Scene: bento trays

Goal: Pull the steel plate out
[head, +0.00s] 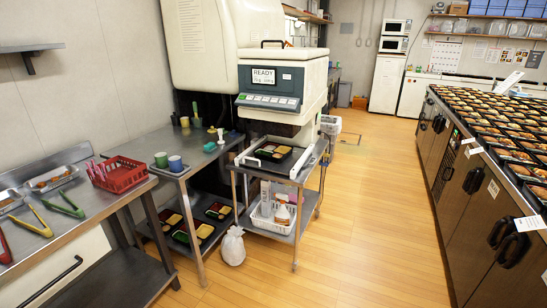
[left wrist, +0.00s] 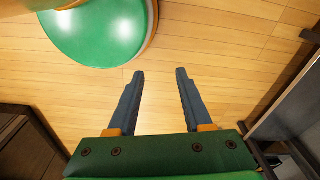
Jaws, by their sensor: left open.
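The steel plate (head: 291,169) lies at waist height on the steel stand below the sealing machine (head: 283,85), whose panel reads READY. A black bento tray (head: 271,152) with colored food rests on the plate. Whether the plate is in or part way out is hard to tell. My left gripper (left wrist: 158,75) shows only in the left wrist view, open and empty above the wooden floor. The plate is not visible in that view. My right gripper is in neither view.
Left of the machine, a steel table (head: 150,140) holds cups, with bento trays on its lower shelf. A white basket (head: 262,216) with bottles sits under the stand, and a white bag (head: 233,246) on the floor. A long counter (head: 470,190) lines the right; the wooden floor between is clear.

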